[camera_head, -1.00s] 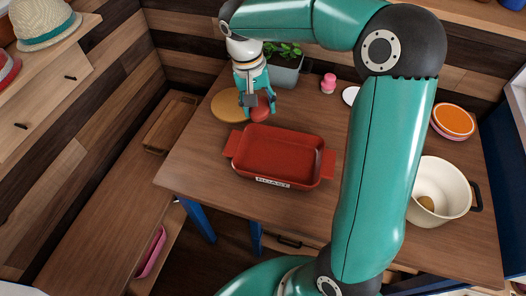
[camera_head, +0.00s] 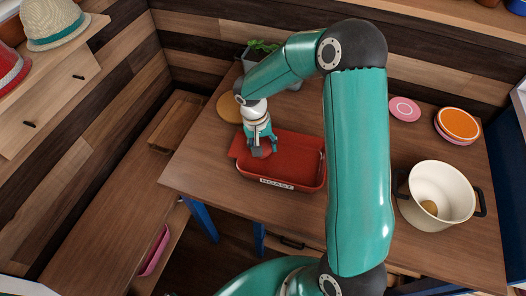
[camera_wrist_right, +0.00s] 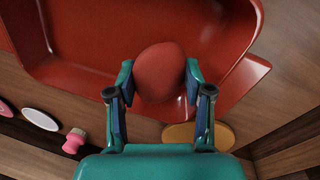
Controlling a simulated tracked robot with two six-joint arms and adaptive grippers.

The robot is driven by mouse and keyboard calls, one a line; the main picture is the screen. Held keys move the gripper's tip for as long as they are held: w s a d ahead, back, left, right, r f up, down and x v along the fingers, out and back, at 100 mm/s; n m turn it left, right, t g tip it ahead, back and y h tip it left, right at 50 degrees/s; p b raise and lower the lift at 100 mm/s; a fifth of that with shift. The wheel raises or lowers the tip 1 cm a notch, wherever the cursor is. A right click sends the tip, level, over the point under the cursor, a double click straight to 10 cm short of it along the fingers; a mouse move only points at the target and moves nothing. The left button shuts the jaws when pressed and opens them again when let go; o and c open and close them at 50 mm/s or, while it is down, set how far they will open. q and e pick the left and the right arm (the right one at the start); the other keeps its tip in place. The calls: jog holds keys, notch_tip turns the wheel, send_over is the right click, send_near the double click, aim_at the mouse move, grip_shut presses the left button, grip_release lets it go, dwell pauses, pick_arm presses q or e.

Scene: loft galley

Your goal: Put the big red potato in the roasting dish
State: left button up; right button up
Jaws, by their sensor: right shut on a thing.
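The big red potato (camera_head: 261,152) is held in my right gripper (camera_head: 262,147), over the left part of the roasting dish. In the right wrist view the potato (camera_wrist_right: 160,72) sits between the two fingers of the gripper (camera_wrist_right: 160,85), against the dish floor. I cannot tell whether it touches the floor. The red roasting dish (camera_head: 308,150) stands on the table with a white label on its front wall. It fills much of the wrist view (camera_wrist_right: 85,40). My left gripper is not in view.
A cream pot (camera_head: 440,180) with a brown potato (camera_head: 429,207) inside stands at the right of the table. Stacked plates (camera_head: 457,124) and a pink plate (camera_head: 405,109) lie behind it. A round wooden board (camera_head: 229,108) and a plant (camera_head: 262,47) are behind the dish.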

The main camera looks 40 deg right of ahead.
jog(key=shift+f, duration=1.75)
jog(key=shift+f, duration=0.1)
jog(key=o, duration=1.2)
jog(key=r, duration=0.4)
jog(key=a+r, duration=0.1)
jog(key=r, duration=0.3)
jog(key=w+r+b, duration=0.1)
jog(key=r, duration=0.3)
jog(key=shift+w+a, duration=0.1)
jog(key=shift+a, duration=0.1)
jog(key=shift+r, duration=0.1)
